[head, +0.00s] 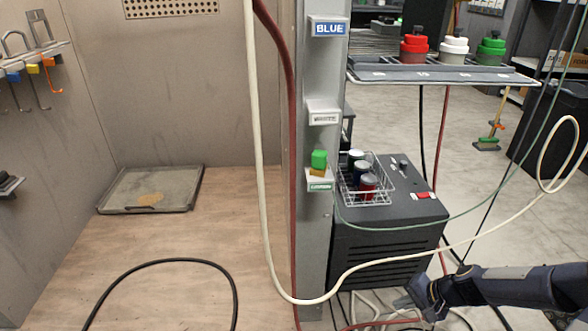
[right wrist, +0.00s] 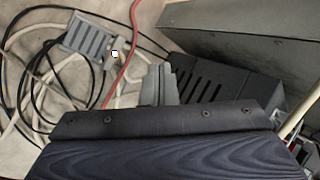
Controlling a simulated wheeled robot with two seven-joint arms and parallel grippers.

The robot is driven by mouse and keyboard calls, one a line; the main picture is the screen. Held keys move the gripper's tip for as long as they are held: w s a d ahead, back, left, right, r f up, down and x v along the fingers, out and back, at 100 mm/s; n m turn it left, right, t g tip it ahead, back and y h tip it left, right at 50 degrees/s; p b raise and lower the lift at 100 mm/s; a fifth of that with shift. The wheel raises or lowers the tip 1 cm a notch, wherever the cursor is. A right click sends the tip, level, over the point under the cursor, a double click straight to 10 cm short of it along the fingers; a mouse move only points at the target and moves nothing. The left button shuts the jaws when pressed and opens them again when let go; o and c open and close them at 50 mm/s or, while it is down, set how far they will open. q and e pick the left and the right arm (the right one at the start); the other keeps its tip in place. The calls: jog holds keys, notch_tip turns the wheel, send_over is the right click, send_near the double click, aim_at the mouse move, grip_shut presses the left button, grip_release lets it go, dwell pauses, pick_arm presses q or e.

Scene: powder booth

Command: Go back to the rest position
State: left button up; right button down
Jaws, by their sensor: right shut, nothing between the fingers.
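My right gripper (head: 418,300) is low at the right of the head view, in front of the dark control cabinet and above the floor cables. In the right wrist view its fingers (right wrist: 159,84) are together with nothing held between them. My dark right arm reaches in from the right edge. My left gripper is in neither view.
The dark cabinet (head: 385,228) carries a wire basket (head: 385,196) of small cups. A cream hose (head: 262,200) and a red hose (head: 292,150) hang by the grey post (head: 318,240). A shelf (head: 450,75) holds red, white and green pots. Cables and a grey box (right wrist: 92,38) lie on the floor.

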jog(key=s+a+r+n+h, duration=0.15)
jog(key=s+r, duration=0.25)
jog(key=r, duration=0.4)
jog(key=s+a+r+n, duration=0.2)
jog(key=s+r+n, duration=0.15)
jog(key=r, duration=0.55)
jog(key=s+a+r+n+t, duration=0.1)
jog(key=s+a+r, duration=0.15)
jog(key=s, duration=0.55)
jog(key=s+a+r+n+t, duration=0.15)
jog(key=s+r, duration=0.25)
jog(key=s, duration=0.4)
notch_tip(320, 180, up, 37)
jog(key=p, duration=3.7)
jog(key=shift+a+f+g+h, duration=0.25)
jog(key=shift+g+h, duration=0.1)
jog(key=shift+g, duration=0.1)
jog(key=shift+w+m, duration=0.1)
jog(key=shift+m, duration=0.15)
